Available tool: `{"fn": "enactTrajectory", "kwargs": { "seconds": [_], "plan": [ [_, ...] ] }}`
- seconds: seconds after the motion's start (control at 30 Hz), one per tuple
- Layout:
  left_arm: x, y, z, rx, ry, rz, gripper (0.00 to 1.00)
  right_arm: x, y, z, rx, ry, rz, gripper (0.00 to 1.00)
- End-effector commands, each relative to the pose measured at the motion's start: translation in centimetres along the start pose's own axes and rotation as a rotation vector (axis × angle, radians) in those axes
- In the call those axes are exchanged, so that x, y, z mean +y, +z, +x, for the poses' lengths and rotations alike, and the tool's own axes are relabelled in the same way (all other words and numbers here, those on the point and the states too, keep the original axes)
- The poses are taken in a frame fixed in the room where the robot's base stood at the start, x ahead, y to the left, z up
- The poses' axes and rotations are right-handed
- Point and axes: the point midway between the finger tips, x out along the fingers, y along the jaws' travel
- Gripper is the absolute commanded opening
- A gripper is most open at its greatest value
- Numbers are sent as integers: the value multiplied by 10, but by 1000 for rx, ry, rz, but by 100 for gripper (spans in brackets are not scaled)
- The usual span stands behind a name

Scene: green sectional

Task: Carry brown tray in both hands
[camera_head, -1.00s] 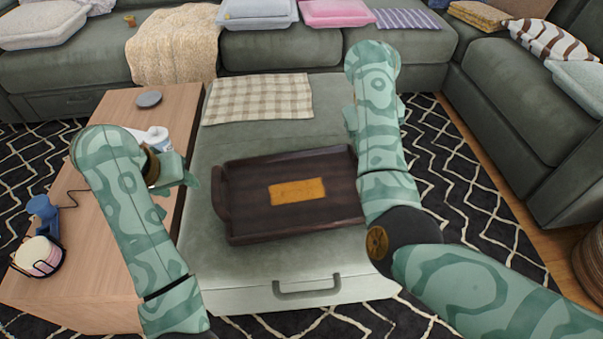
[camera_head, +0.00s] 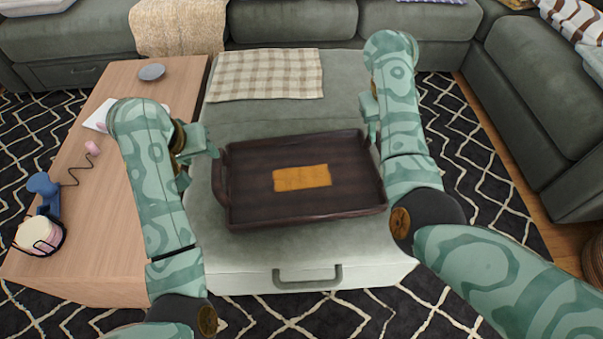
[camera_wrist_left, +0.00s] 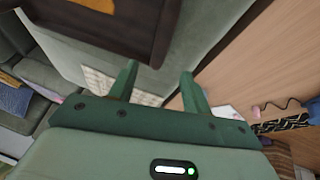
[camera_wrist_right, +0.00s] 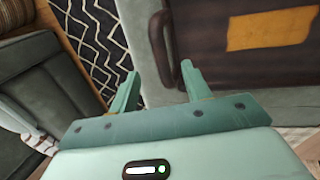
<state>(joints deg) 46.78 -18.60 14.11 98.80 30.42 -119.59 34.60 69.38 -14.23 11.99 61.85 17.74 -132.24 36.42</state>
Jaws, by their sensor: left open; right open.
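The brown tray (camera_head: 255,205) lies flat on the green ottoman, with a flat orange-brown piece (camera_head: 302,178) in its middle. Its left handle end faces my left gripper (camera_head: 213,150), which is open just outside the tray's left rim near the far corner. In the left wrist view the tray (camera_wrist_left: 140,40) is ahead of the open fingers (camera_wrist_left: 158,80), not between them. My right gripper (camera_head: 372,125) is by the tray's far right corner, partly hidden by its arm. In the right wrist view its fingers (camera_wrist_right: 160,75) are open and empty, beside the tray's rim (camera_wrist_right: 165,45).
The ottoman (camera_head: 240,265) has a checkered cloth (camera_head: 265,75) at its far end. Green sofas (camera_head: 290,22) stand behind and right. Patterned rug (camera_head: 480,210) is clear at right.

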Motion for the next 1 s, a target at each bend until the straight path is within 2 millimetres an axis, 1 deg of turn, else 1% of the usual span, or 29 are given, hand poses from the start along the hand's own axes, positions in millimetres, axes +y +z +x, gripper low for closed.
{"fn": "enactTrajectory", "kwargs": {
  "seconds": [0.03, 0.2, 0.4, 0.5, 0.6, 0.7, 0.8, 1.0],
  "plan": [
    [-2, 2, 11, -5, -4, 2, 49, 1, 1, 12, -5, 4, -1, 48],
    [-2, 2, 45, -4, -4, 2, 49, 2, 2, 46, -5, 4, -1, 48],
    [-1, 0, 83, -3, -2, 2, 49, 1, 1, 83, -4, 2, -2, 48],
    [-1, 1, 99, -2, -2, 1, 49, 1, 1, 99, -3, 2, -1, 48],
    [-1, 0, 110, -2, -1, 1, 49, 0, 1, 110, -3, 1, -1, 48],
    [-1, 0, 117, -1, -1, 1, 49, 1, 1, 118, -2, 1, -1, 48],
    [0, 0, 121, 0, -1, 1, 49, 1, 1, 121, -1, 1, -1, 48],
    [0, 0, 122, 0, 0, 1, 49, 0, 1, 122, -1, 1, 0, 48]
  ]
}}
